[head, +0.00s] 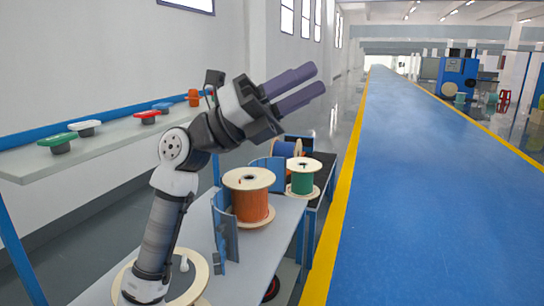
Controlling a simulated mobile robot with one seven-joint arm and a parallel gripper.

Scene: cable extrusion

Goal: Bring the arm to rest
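My arm rises from the lower left of the head view and bends at the elbow toward the upper right. My gripper (305,87) is raised in the air above the spools, its two long purple-grey fingers pointing right and slightly up. The fingers are parallel with a narrow gap between them, and nothing shows between them. The gripper touches nothing that I can see.
An orange cable spool (250,204), a green spool (302,180) and a partly hidden blue spool (287,147) stand on tables below. A shelf (100,148) with several coloured knob-like items runs along the left wall. A blue walkway (430,200) lies clear to the right.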

